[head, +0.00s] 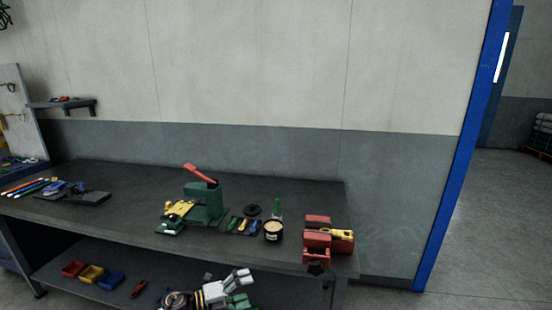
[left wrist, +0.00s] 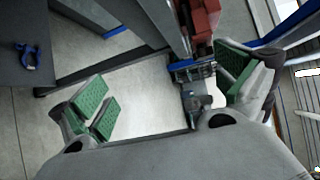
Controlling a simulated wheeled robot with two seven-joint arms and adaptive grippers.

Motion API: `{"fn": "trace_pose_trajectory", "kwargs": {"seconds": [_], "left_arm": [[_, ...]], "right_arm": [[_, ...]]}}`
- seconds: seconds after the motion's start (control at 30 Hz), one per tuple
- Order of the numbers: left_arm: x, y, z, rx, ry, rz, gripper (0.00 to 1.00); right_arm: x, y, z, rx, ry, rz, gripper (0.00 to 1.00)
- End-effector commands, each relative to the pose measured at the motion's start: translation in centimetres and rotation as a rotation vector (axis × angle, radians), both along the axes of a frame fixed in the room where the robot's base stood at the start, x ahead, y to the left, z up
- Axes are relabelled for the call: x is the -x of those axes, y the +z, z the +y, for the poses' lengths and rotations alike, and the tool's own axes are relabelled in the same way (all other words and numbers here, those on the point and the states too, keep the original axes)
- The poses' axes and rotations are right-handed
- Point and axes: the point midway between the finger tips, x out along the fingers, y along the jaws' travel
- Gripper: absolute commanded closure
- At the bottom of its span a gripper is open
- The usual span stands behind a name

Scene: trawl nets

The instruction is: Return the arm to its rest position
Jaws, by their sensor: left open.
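My left gripper (head: 238,288) shows at the bottom edge of the head view, in front of the workbench (head: 100,205) and lower than its top. Its green-padded fingers are spread apart with nothing between them. In the left wrist view the two fingers of the left gripper (left wrist: 165,92) stand wide apart, with pale floor and dark frame parts behind the gap. My left arm is mostly cut off by the bottom edge of the head view. My right arm and gripper are not in view.
On the benchtop stand a green press with a red lever (head: 205,200), a tin (head: 272,231) and a red vise (head: 328,240) holding a yellow piece. The lower shelf carries small coloured bins (head: 90,273). Open floor (head: 490,230) lies right of the blue post (head: 458,170).

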Motion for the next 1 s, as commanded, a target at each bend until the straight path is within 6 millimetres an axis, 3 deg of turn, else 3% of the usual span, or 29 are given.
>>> {"fn": "trace_pose_trajectory", "kwargs": {"seconds": [0.03, 0.27, 0.47, 0.77, 1.0], "left_arm": [[-0.2, -1.9, 0.8, 0.047, 0.066, 0.061, 0.01], [-0.2, -10.6, 5.2, 0.221, 0.373, 0.322, 0.01], [1.8, -18.3, 8.9, 0.316, 0.606, 0.522, 0.01], [7.8, -29.0, 13.5, 0.399, 0.912, 0.79, 0.01], [14.6, -36.6, 16.4, 0.429, 1.135, 0.986, 0.01]], "right_arm": [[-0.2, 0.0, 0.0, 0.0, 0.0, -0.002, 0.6], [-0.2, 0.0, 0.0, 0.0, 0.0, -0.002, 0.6], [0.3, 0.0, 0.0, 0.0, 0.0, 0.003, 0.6], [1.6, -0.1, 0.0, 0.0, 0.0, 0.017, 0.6], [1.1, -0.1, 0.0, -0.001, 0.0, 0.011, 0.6]]}}
